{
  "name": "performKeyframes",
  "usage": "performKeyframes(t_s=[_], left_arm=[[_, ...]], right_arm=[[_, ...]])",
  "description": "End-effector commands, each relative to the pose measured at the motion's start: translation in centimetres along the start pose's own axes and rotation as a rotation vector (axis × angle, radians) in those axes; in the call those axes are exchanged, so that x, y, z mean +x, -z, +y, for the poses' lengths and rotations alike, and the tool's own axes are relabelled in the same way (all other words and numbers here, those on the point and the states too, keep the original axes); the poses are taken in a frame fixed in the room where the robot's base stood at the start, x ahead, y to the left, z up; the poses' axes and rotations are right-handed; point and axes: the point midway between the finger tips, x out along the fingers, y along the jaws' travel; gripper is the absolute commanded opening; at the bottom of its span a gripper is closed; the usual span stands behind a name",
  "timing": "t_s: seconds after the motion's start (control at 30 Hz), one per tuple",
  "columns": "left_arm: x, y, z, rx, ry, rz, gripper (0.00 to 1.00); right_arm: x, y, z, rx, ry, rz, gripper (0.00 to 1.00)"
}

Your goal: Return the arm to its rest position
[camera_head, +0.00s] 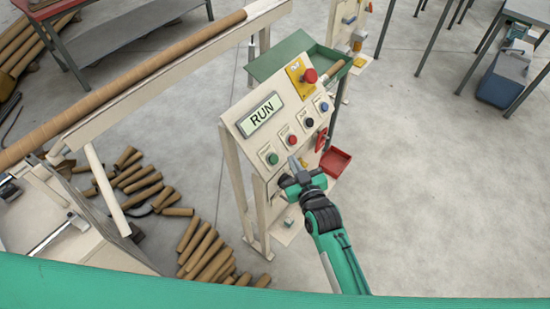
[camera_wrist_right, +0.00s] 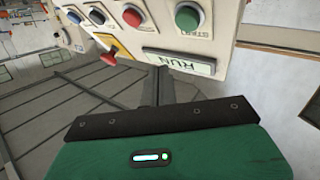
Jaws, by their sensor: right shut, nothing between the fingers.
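My right gripper (camera_head: 293,164) is in front of the control panel (camera_head: 254,152), below its row of buttons. Its jaws are shut and empty. The right arm reaches up to it from the lower right. The panel display (camera_head: 263,114) reads RUN. A green button (camera_head: 272,158), a red button (camera_head: 292,140), a black button (camera_head: 309,122) and a blue button (camera_head: 324,106) sit below the display. In the right wrist view the panel appears upside down, with the green button (camera_wrist_right: 188,17) beyond the shut fingers (camera_wrist_right: 158,86). My left gripper is not in view.
A red emergency button (camera_head: 310,75) sits on a yellow plate. A red tray (camera_head: 335,162) and a red knob (camera_head: 321,138) are beside the gripper. A long brown tube (camera_head: 130,85) spans the winder at left. Cut tubes (camera_head: 205,250) litter the floor. Open floor lies at right.

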Motion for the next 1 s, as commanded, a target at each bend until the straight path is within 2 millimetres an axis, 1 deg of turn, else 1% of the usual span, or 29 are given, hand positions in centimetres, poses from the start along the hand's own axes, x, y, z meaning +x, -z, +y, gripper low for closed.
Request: performKeyframes(t_s=[0.27, 0.37, 0.47, 0.5, 0.57, 0.6, 0.67, 0.7, 0.77, 0.8, 0.87, 0.9, 0.97, 1.0], left_arm=[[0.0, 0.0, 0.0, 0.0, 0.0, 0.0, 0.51], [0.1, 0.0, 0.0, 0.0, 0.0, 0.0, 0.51], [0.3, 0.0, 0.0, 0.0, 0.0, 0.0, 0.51], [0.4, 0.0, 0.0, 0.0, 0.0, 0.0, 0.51], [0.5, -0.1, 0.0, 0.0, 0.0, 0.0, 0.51], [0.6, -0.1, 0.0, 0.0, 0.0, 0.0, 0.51], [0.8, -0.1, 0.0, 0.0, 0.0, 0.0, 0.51], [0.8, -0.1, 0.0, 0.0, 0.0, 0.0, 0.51], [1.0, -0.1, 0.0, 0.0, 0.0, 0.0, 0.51], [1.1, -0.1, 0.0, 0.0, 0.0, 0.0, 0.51], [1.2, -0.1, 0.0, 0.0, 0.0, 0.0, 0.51], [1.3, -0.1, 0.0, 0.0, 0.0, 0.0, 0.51], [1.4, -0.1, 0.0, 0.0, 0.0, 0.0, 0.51], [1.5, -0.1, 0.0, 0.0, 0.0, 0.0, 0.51]], right_arm=[[0.0, -0.1, 0.0, 0.0, 0.0, -0.002, 0.0], [-0.1, -1.6, -0.1, 0.004, 0.003, -0.028, 0.0], [-0.5, -5.8, -0.5, 0.015, 0.008, -0.1, 0.0], [-0.9, -8.0, -0.6, 0.023, 0.011, -0.14, 0.0], [-1.7, -11.9, -1.0, 0.035, 0.016, -0.208, 0.0], [-2.4, -14.6, -1.2, 0.044, 0.019, -0.257, 0.0], [-3.7, -18.6, -1.5, 0.057, 0.021, -0.329, 0.0], [-4.7, -21.2, -1.7, 0.066, 0.022, -0.377, 0.0], [-6.5, -25.0, -2.0, 0.08, 0.024, -0.449, 0.0], [-7.7, -27.4, -2.2, 0.09, 0.025, -0.497, 0.0], [-9.8, -31.0, -2.5, 0.105, 0.024, -0.567, 0.0], [-11.3, -33.3, -2.8, 0.114, 0.024, -0.615, 0.0], [-13.9, -36.6, -3.1, 0.13, 0.022, -0.686, 0.0], [-15.6, -38.8, -3.3, 0.139, 0.021, -0.733, 0.0]])
